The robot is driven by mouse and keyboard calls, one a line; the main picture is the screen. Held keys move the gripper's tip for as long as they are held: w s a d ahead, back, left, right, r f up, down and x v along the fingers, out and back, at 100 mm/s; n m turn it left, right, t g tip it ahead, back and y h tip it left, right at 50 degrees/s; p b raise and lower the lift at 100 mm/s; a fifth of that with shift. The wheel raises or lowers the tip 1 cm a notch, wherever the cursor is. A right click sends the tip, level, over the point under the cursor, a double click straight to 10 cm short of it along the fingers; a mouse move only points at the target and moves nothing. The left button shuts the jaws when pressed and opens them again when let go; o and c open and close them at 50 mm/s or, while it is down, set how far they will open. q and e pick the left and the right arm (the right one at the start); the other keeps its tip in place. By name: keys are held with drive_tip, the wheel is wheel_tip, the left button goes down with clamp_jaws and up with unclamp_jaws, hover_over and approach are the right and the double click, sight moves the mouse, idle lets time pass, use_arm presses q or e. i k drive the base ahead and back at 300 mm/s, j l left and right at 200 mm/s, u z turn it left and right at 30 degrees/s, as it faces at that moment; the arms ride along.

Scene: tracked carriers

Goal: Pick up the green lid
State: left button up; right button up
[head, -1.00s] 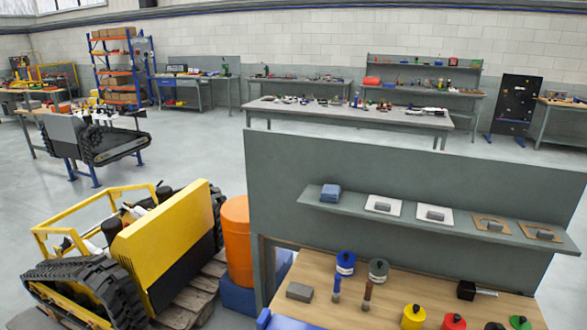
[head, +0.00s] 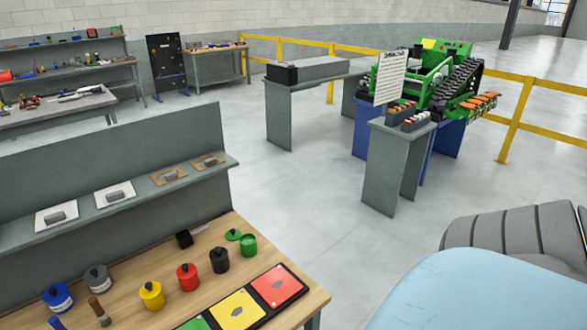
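The green lid (head: 234,235) is a small flat disc with a dark knob. It appears to lie on the wooden bench, just left of and behind the open-looking green pot (head: 248,245). I cannot tell whether lid and pot touch. The black pot (head: 219,260) stands to the left, then the red pot (head: 188,277) and the yellow pot (head: 152,295), each with a knob on top. Neither of my grippers is in view.
A tray with coloured squares (head: 277,285) lies in front of the pots. A blue lidded pot (head: 58,298) stands at left. A large light-blue surface (head: 480,290) fills the lower right.

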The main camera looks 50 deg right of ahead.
sight(233, 235)
drive_tip(key=z, duration=1.35)
